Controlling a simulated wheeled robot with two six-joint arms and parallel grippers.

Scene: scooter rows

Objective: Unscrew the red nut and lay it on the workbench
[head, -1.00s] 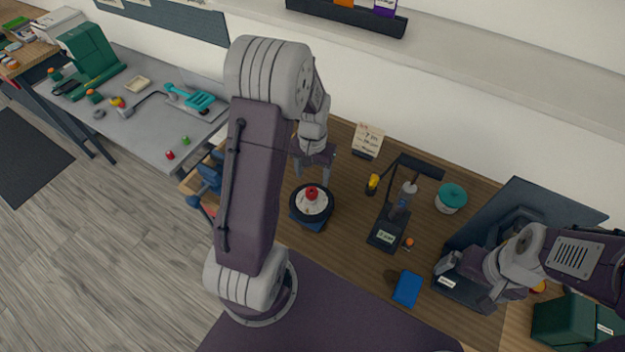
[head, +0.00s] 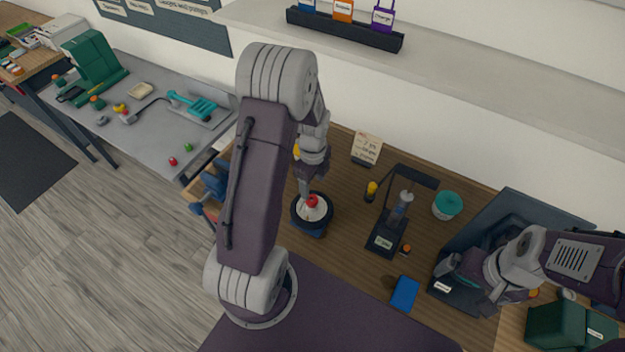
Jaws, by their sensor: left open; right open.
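The red nut (head: 311,201) sits at the centre of a black-tyred wheel with a pale hub (head: 318,213). The wheel lies flat on a dark blue stand on the wooden workbench (head: 345,235). My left gripper (head: 304,190) is open and points down just above and behind the nut; a finger comes close to it, but I cannot tell whether they touch. My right gripper (head: 446,266) is open at the right, over a dark tray, and partly hidden by its own wrist.
A black pump-like stand (head: 384,241), a blue box (head: 404,293), a teal-lidded jar (head: 447,205) and a note card (head: 366,148) stand on the bench. A blue vise (head: 213,182) is left of the wheel. Bare wood lies between wheel and pump stand.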

